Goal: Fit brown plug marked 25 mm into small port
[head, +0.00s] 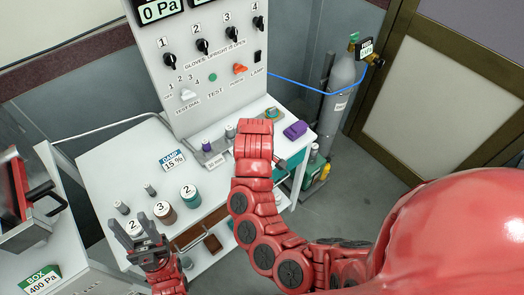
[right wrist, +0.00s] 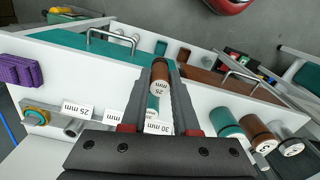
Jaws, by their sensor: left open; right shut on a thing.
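In the right wrist view my right gripper (right wrist: 162,72) is shut on the brown plug (right wrist: 160,76), whose pale end face reads 25 mm. The plug sits between the fingertips, above the white bench. A label reading 25 mm (right wrist: 77,109) lies on the port strip at left, near a grey metal cylinder (right wrist: 72,127). Which port is the small one I cannot tell. In the head view the right arm hides its fingertips and the plug. My left gripper (head: 138,240) is open at the front left, by a white-topped cylinder marked 2 (head: 133,227).
Numbered cylinders, brown (head: 165,213) and teal (head: 190,197), stand on the bench. A strip labelled 30 mm (head: 215,162) has a purple piece (head: 206,146) on it. A purple block (head: 295,130) lies at right. The control panel (head: 195,70) rises behind. The bench's middle is clear.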

